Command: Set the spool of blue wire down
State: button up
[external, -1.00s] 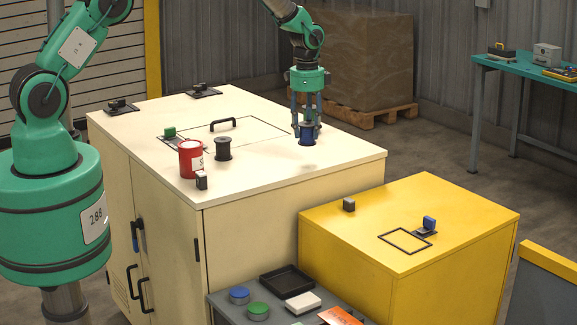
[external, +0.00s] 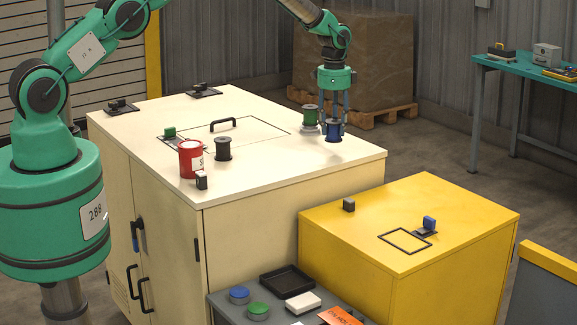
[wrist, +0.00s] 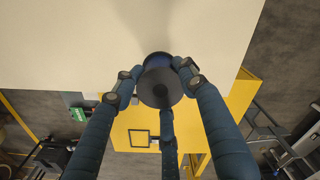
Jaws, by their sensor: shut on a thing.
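The spool of blue wire (external: 334,132) is between the fingers of my gripper (external: 333,122), over the cream cabinet top near its right-hand far edge. My gripper is shut on it from above. In the wrist view the spool (wrist: 160,86) shows its dark round end, with the fingers (wrist: 158,90) around it. The spool looks upright. I cannot tell whether its bottom touches the cabinet top or hangs a little above it.
A green spool (external: 310,116) stands close behind-left of the blue one. A black spool (external: 223,149) and red can (external: 190,160) stand farther left on the cream cabinet (external: 290,170).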

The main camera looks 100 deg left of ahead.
jog(key=shift+w+a+f+p, duration=0.2)
jog(key=shift+w+a+p, duration=0.1)
jog(key=shift+w+a, duration=1.85)
jog(key=shift+d, duration=0.1)
jog(key=shift+f, duration=0.1)
jog(key=shift+f+p, duration=0.35)
jog(key=shift+f, duration=1.35)
jog(key=shift+f, duration=0.15)
jog(key=o, duration=1.4)
jog(key=shift+c, duration=0.2)
notch_tip(320, 180, up, 12)
jog(key=b, duration=0.1)
